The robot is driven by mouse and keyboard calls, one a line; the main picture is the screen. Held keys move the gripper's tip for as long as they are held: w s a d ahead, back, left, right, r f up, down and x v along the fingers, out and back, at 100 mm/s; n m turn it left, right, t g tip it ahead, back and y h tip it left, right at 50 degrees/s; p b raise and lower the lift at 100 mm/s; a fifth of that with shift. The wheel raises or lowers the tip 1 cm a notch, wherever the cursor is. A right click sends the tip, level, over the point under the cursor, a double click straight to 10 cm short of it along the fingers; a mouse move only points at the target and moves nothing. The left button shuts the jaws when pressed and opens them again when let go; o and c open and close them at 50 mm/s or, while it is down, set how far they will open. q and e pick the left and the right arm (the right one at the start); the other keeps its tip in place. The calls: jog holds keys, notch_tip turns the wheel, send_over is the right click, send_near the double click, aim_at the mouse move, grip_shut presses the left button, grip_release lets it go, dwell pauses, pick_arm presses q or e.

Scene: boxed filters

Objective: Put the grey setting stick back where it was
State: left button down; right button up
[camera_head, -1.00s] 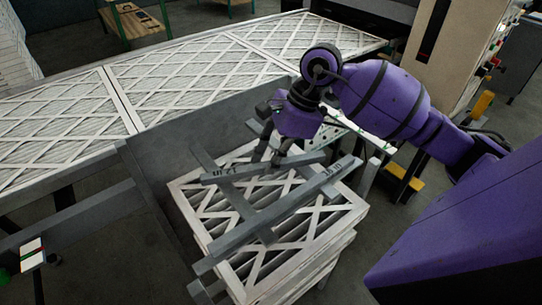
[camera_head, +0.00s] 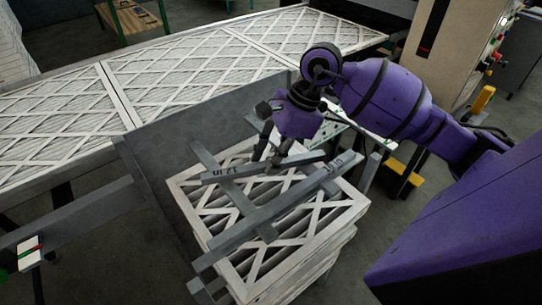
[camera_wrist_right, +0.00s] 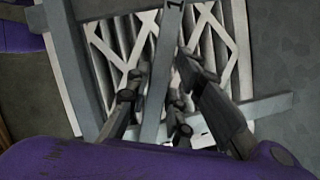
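A grey setting stick (camera_head: 228,172) marked "12 in" lies across the top of the filter stack. A longer grey stick (camera_head: 262,207), also marked, runs diagonally to its right and front. My right gripper (camera_head: 271,157) points down at the shorter stick near its middle. In the right wrist view that stick (camera_wrist_right: 152,105) runs between the two fingers of my right gripper (camera_wrist_right: 165,66). One finger is on each side, close to the stick. Whether they press on it I cannot tell. My left gripper is not in view.
The stack of framed filters (camera_head: 305,228) stands under the sticks, beside a grey upright panel (camera_head: 165,155). A long table of filters (camera_head: 200,75) runs behind. A beige machine cabinet (camera_head: 450,45) and a yellow step (camera_head: 407,175) are at the right.

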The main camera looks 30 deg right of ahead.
jog(key=o, duration=0.3)
jog(key=v, duration=1.2)
